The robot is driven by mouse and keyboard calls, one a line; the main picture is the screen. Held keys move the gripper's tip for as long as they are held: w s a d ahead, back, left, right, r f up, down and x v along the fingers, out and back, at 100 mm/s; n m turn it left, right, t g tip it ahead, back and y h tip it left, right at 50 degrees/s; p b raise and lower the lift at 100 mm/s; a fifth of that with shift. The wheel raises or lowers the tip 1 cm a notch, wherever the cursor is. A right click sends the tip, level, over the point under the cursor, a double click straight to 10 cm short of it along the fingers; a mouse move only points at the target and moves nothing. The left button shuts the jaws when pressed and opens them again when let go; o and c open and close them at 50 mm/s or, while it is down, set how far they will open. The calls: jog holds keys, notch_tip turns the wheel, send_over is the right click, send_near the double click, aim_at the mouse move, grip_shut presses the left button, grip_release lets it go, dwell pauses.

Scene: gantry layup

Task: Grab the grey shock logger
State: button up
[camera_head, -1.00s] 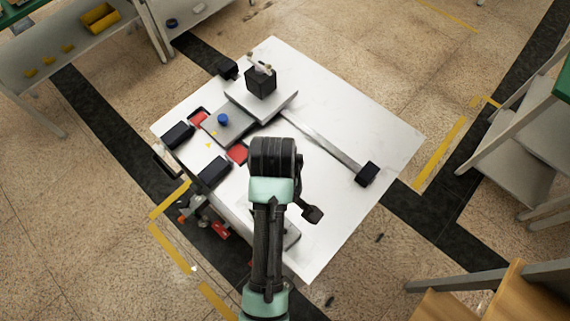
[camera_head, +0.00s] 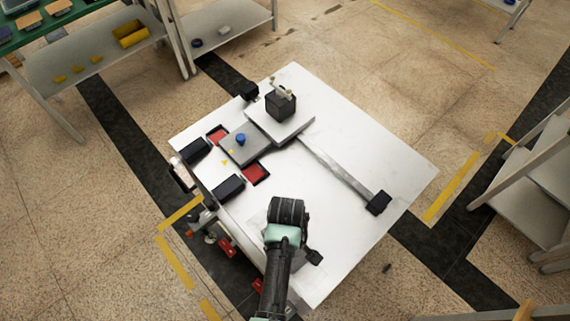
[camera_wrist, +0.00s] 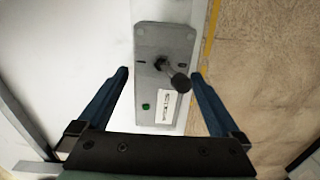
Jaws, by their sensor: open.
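A flat grey box (camera_wrist: 150,38) lies on the white table, in the wrist view. It has a black-knobbed lever (camera_wrist: 180,82), a small green spot and a white label. It may be the shock logger, but I cannot read the label to confirm. My gripper (camera_wrist: 160,73) is open, with one blue finger on each side of the box in the picture. Nothing is held. How high the fingertips are above the box is unclear. In the head view my arm hides most of the box; the lever's knob (camera_head: 315,257) shows beside it.
The white table (camera_head: 385,160) also carries a grey plate (camera_head: 238,155) with a blue knob (camera_head: 240,138), red pads, black blocks, a dark cube (camera_head: 281,105) on a plate, and a long bar (camera_head: 335,168). The right part of the table is clear. Shelves stand around it.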

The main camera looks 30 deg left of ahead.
jog(key=shift+f, duration=0.35)
jog(key=shift+c, duration=0.2)
jog(key=c, duration=1.5)
jog(key=shift+o, duration=0.2)
jog(key=shift+r, duration=0.1)
